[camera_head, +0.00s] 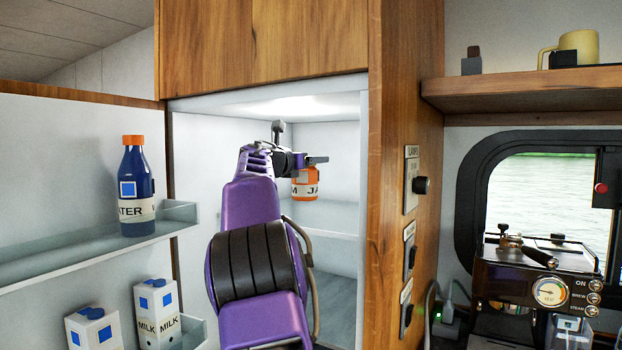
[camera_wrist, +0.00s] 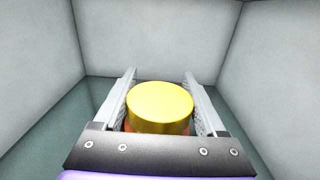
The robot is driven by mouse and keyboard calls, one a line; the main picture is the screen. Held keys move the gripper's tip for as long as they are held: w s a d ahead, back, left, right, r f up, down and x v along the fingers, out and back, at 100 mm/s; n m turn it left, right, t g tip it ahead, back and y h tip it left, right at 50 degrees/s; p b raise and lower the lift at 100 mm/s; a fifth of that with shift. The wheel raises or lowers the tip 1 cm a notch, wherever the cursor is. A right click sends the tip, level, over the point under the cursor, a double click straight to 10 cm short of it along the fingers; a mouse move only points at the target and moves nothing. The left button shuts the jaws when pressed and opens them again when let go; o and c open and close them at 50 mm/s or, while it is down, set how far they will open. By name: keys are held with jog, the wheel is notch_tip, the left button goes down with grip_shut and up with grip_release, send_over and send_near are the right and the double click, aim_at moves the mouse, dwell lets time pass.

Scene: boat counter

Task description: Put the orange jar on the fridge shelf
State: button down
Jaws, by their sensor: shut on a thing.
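The orange jar (camera_head: 306,187) with a pale lettered label band is inside the open fridge in the head view, at the end of my purple arm. My gripper (camera_wrist: 162,85) is shut on it. In the wrist view the jar's round yellow lid (camera_wrist: 160,103) sits between the two fingers, with a little orange below it. The fridge shelf (camera_head: 330,222) shows as a pale ledge below the jar, and partly behind my arm. The jar looks upright. Whether its base touches the shelf I cannot tell.
The open fridge door at left has a rack (camera_head: 95,252) with a blue bottle (camera_head: 137,187) and milk cartons (camera_head: 157,312) lower down. A wooden panel (camera_head: 405,120) bounds the fridge at right. An espresso machine (camera_head: 535,290) stands further right. The shelf around the jar looks clear.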

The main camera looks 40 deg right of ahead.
aim_at(297, 183)
jog(key=shift+a+f, duration=0.2)
jog(key=shift+f, duration=0.55)
jog(key=shift+d+f, duration=0.15)
jog(key=shift+f, duration=0.9)
jog(key=shift+d+f, duration=0.1)
jog(key=shift+f, duration=0.95)
jog(key=shift+f, duration=0.2)
grip_release()
jog(key=shift+a+r, duration=0.1)
jog(key=shift+r, duration=0.05)
jog(key=b+v, duration=0.2)
jog(key=v, duration=1)
jog(key=shift+b, duration=0.3)
jog(key=shift+w, duration=0.1)
